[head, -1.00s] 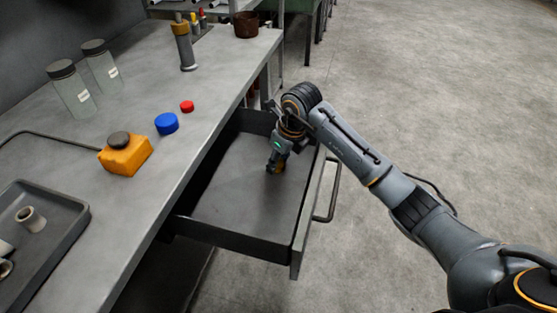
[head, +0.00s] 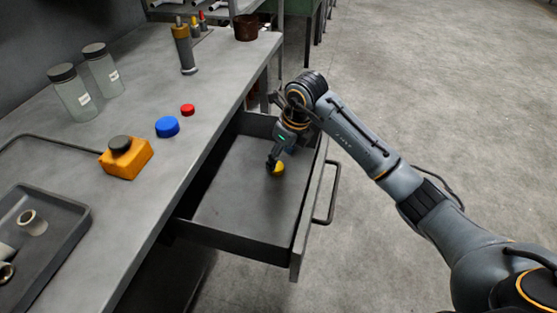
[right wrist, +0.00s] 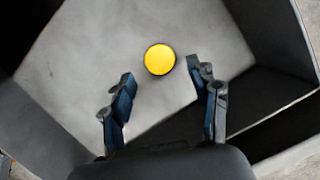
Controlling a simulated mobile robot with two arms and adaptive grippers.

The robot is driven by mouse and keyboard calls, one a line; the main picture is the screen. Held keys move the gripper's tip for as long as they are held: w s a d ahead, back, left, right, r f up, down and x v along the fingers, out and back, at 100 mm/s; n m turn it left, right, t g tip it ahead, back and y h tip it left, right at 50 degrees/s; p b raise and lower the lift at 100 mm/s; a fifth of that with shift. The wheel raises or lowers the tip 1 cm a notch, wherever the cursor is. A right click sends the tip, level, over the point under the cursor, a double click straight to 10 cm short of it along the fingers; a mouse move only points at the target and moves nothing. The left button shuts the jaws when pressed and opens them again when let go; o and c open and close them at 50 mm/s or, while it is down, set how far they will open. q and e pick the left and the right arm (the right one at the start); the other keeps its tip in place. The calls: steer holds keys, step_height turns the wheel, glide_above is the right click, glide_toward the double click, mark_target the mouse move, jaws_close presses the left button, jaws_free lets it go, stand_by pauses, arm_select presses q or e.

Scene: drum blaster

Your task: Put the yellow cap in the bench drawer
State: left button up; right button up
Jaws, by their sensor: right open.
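The yellow cap (head: 278,169) lies on the floor of the open bench drawer (head: 235,205), toward its far end. In the right wrist view the yellow cap (right wrist: 160,59) is a round yellow disc on the drawer floor (right wrist: 90,60), beyond the fingertips. My right gripper (head: 272,163) is low inside the drawer, just beside the cap in the head view. In the right wrist view the right gripper (right wrist: 162,85) is open, with nothing between its fingers. My left gripper is not in view.
The bench top (head: 150,205) holds a blue cap (head: 167,127), a red cap (head: 187,110), an orange container (head: 126,158), two clear jars (head: 73,96) and a dark tray (head: 70,225). The drawer front with its handle (head: 332,192) sticks out over clear floor.

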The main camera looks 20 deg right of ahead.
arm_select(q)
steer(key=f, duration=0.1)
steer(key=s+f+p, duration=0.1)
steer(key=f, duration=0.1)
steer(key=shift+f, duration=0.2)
arm_select(e)
steer(key=v, duration=0.8)
steer(key=shift+r, duration=0.15)
